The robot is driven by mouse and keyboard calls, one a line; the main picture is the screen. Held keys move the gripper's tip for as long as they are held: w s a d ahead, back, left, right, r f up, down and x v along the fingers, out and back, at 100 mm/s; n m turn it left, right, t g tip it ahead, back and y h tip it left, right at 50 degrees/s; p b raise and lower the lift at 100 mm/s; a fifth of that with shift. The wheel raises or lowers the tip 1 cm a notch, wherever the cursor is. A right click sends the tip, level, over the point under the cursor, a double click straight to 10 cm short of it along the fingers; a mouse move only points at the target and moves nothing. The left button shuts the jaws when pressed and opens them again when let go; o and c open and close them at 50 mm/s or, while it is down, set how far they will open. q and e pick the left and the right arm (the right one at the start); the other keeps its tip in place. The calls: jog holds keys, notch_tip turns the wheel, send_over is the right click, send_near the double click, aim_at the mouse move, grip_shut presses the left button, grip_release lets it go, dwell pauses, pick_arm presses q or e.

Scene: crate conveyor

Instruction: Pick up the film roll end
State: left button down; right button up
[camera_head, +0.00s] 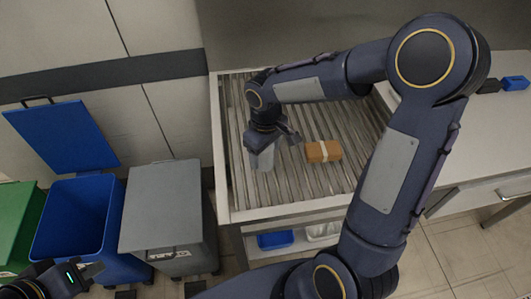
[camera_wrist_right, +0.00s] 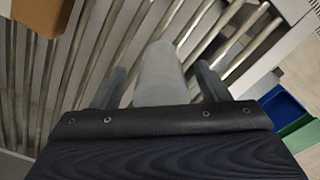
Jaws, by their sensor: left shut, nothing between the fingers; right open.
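The film roll end (camera_head: 264,159) is a pale grey, roughly cylindrical piece on the roller conveyor, on its left part. It also shows in the right wrist view (camera_wrist_right: 160,75), between the two dark fingers of my right gripper (camera_wrist_right: 163,88). My right gripper (camera_head: 272,143) is open, directly over the piece, with a finger to either side. I cannot tell whether the fingers touch it. The gripper hides its upper part in the head view. My left gripper (camera_head: 92,270) is shut and empty at the lower left, far from the conveyor.
A brown box with a pale band (camera_head: 316,153) lies on the rollers right of the piece. The conveyor frame (camera_head: 216,150) has raised edges. To the left stand a grey bin (camera_head: 160,207), an open blue bin (camera_head: 72,190) and a green bin (camera_head: 14,205). A counter (camera_head: 480,150) is at right.

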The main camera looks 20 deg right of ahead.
jog(key=shift+f, duration=0.8)
jog(key=c, duration=1.1)
jog(key=shift+o, duration=0.2)
jog(key=shift+r, duration=0.1)
